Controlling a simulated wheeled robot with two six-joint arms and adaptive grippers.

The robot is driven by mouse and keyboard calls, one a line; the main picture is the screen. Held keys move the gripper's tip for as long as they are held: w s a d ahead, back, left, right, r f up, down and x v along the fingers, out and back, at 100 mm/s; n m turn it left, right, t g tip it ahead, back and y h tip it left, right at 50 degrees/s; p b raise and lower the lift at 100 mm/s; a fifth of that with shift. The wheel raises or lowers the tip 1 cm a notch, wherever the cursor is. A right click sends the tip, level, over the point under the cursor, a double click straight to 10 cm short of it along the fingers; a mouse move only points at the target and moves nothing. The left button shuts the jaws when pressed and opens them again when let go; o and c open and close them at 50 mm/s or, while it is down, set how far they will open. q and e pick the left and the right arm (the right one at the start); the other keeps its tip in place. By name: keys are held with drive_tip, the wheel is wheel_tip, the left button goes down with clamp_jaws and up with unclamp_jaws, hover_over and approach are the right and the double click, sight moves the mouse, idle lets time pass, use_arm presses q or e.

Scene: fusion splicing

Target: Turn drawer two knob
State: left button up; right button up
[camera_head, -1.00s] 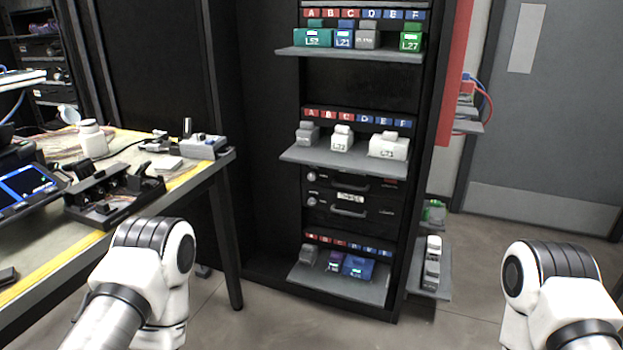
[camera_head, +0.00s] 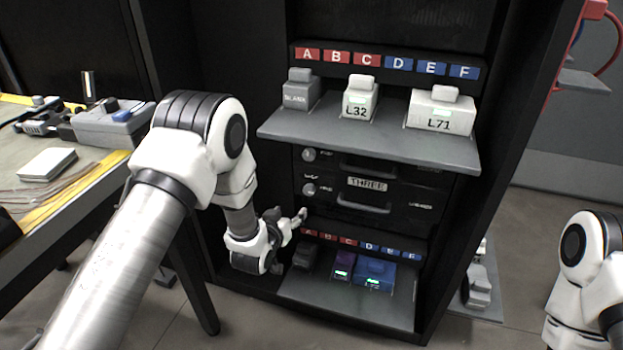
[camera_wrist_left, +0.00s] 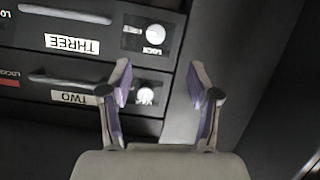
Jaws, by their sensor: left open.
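The drawer two knob (camera_head: 309,155) is a small round light knob at the left end of the upper black drawer, just under the grey shelf. In the left wrist view, which is upside down, the drawer two knob (camera_wrist_left: 147,96) shows beside the label TWO (camera_wrist_left: 76,97). My left gripper (camera_head: 301,216) is open and empty, below both drawer knobs in the head view. In the wrist view its fingers (camera_wrist_left: 158,80) stand either side of the drawer two knob in the picture; I see no contact. My right gripper is out of view.
The drawer three knob (camera_head: 309,190) and its drawer handle (camera_head: 362,206) lie just below. The grey shelf (camera_head: 365,138) with white modules juts out above. A lower shelf (camera_head: 345,301) with dark and blue modules sits below. A workbench (camera_head: 75,190) stands on the left.

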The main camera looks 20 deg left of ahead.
sight(308, 157)
use_arm(q)
drive_tip(key=w+r+t+b, duration=0.1)
drive_tip(key=w+r, duration=0.1)
drive_tip(key=w, duration=0.2)
drive_tip(key=w+r+t+b, duration=0.1)
drive_tip(key=w+r, duration=0.2)
drive_tip(key=w, duration=0.1)
drive_tip(key=w+r+t+b, duration=0.1)
drive_tip(key=w+r+t, duration=0.1)
drive_tip(key=w, duration=0.3)
drive_tip(key=shift+w+d+r+b, duration=0.1)
drive_tip(key=shift+d+r+b, duration=0.3)
drive_tip(key=shift+r, duration=0.2)
drive_tip(key=shift+w+r, duration=0.15)
drive_tip(key=shift+w, duration=0.35)
drive_tip(key=c, duration=1.2)
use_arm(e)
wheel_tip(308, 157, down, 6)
